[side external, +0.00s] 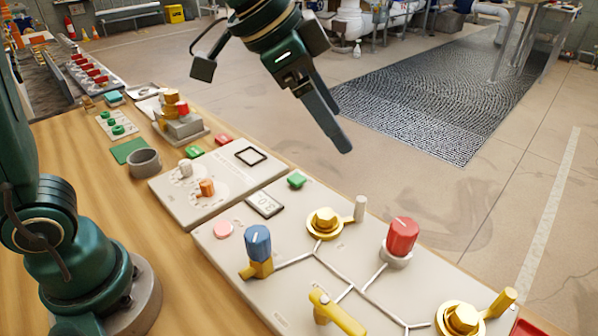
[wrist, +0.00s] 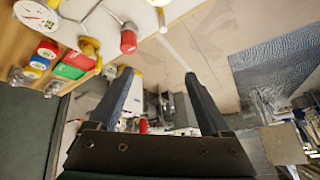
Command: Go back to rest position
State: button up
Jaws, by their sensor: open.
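My gripper (side external: 330,122) is raised above the far edge of the bench, over the floor side, and holds nothing. In the side external view its fingers overlap, pointing down and right. In the wrist view the two dark fingers of my gripper (wrist: 153,85) stand well apart with nothing between them. The valve panel (side external: 300,230) lies below, with a blue knob (side external: 258,243), a red knob (side external: 403,237) and yellow valve fittings (side external: 325,222). My gripper touches none of them.
A second panel (side external: 215,190) with small knobs lies beside the valve panel. A grey cup (side external: 144,162) and a green square (side external: 129,150) sit on the wooden bench (side external: 60,140). A dark textured mat (side external: 430,100) lies on the floor. The air around my gripper looks clear.

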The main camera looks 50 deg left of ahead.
jog(key=s+a+f+n+y, duration=0.1)
jog(key=s+a+f+n, duration=0.2)
jog(key=s, duration=0.5)
jog(key=s+a+f+n+y, duration=0.2)
jog(key=s+a+f+n, duration=0.1)
jog(key=s+a+n, duration=0.2)
jog(key=s+a, duration=0.1)
jog(key=s, duration=0.1)
jog(key=shift+s+a+f, duration=0.15)
jog(key=shift+s+f, duration=0.2)
jog(key=shift+f, duration=0.05)
